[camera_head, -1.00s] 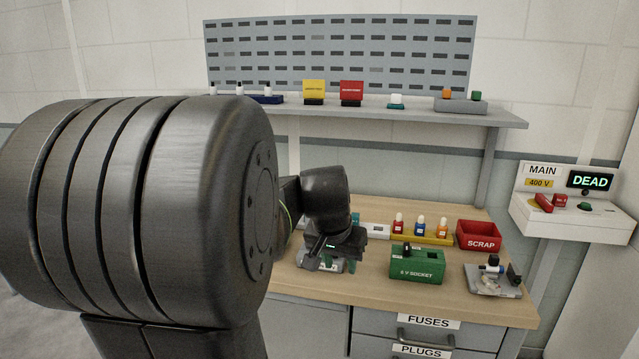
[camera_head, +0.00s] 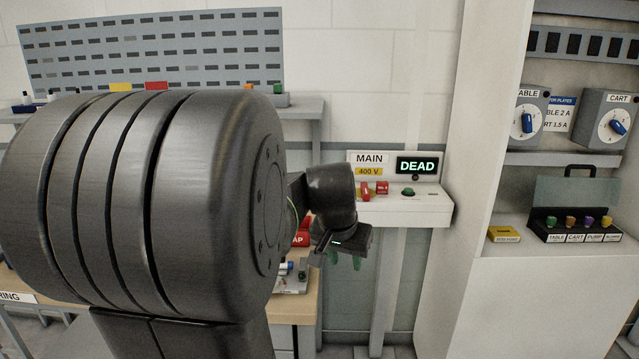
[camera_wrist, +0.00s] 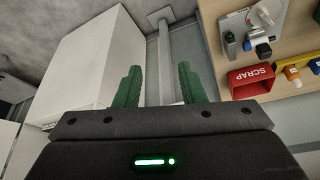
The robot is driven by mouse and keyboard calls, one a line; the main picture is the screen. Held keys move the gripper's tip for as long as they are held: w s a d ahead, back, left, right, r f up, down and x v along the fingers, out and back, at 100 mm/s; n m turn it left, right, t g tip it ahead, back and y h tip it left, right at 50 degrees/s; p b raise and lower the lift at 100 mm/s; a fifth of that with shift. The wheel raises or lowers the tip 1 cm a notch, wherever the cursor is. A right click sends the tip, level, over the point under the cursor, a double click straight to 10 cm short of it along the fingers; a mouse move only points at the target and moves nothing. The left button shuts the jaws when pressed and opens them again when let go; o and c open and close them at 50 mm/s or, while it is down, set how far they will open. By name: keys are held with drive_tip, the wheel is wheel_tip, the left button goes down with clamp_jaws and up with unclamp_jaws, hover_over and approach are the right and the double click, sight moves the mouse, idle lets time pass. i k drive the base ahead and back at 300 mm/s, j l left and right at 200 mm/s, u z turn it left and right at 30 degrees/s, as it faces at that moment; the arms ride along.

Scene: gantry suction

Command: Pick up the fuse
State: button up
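My gripper (camera_head: 345,260) hangs in front of the bench's right end and below the MAIN panel. In the wrist view its green fingers (camera_wrist: 160,82) are well apart with nothing between them. An open dark case (camera_head: 582,237) on the right-hand shelf holds several small coloured pieces over labels including TABLE, CART and PUMP. They look like fuses, but I cannot tell which one is the task's fuse. My gripper is far to their left. Small coloured pieces, one orange (camera_wrist: 292,72), also show on the bench in the wrist view.
The MAIN panel (camera_head: 430,203) reads DEAD. The red SCRAP bin (camera_wrist: 251,81) stands on the wooden bench (camera_wrist: 217,62). A white cabinet (camera_head: 480,300) rises at right, with TABLE (camera_head: 526,118) and CART (camera_head: 612,120) dials. A yellow block (camera_head: 503,234) lies left of the case.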

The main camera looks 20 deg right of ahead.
sight(588, 222)
drive_tip(key=l+z, duration=0.1)
drive_tip(key=l, duration=0.35)
drive_tip(key=i+l+z, duration=0.1)
drive_tip(key=l, duration=0.35)
drive_tip(key=l+z, duration=0.1)
drive_tip(key=l, duration=0.35)
drive_tip(key=i+l+z, duration=0.15)
drive_tip(key=l, duration=0.3)
drive_tip(key=i+l+z, duration=0.1)
drive_tip(key=l, duration=0.35)
drive_tip(key=i+l+z, duration=0.1)
drive_tip(key=l, duration=0.35)
drive_tip(key=i+l+z, duration=0.15)
drive_tip(key=i+l, duration=0.65)
